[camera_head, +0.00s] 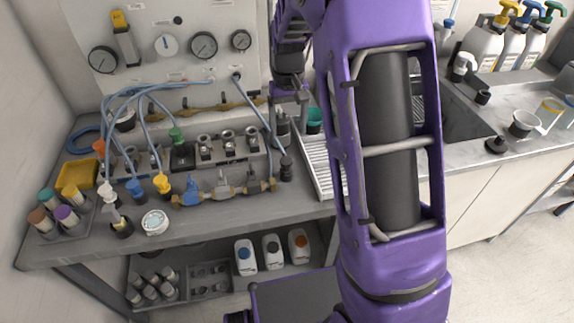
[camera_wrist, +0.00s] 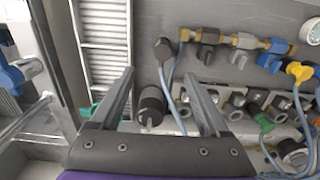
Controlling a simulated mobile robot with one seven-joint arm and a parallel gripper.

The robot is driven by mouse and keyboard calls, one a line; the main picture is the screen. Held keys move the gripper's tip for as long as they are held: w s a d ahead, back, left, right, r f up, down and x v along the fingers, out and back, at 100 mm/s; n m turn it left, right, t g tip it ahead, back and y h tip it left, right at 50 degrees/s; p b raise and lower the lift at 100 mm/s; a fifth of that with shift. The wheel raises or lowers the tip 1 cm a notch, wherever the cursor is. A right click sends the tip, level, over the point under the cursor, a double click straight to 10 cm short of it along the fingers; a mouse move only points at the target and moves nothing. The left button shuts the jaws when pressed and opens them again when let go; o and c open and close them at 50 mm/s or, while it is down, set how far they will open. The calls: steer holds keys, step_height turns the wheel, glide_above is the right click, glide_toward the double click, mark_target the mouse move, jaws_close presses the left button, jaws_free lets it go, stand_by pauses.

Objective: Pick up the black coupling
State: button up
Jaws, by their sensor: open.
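A black coupling (camera_head: 286,168) stands on the bench at the end of a blue-grey hose, right of the brass valve row. It also shows in the wrist view (camera_wrist: 163,48), just beyond my fingertips. A second black cylinder (camera_wrist: 152,104) with a pale stub stands between my fingers in the wrist view. It shows under my gripper in the head view (camera_head: 283,126). I cannot tell for certain which of the two is meant. My gripper (camera_wrist: 158,76) is open and holds nothing. In the head view my gripper (camera_head: 289,103) points down at the back of the bench.
Brass valves (camera_head: 222,188), fittings and looping blue hoses (camera_head: 150,95) crowd the left. A gauge panel (camera_head: 165,45) stands behind.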

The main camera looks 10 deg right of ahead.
mark_target(286, 160)
step_height(286, 160, down, 8)
steer(key=shift+f, duration=0.1)
steer(key=f, duration=0.5)
steer(key=shift+a, duration=0.25)
jaws_close()
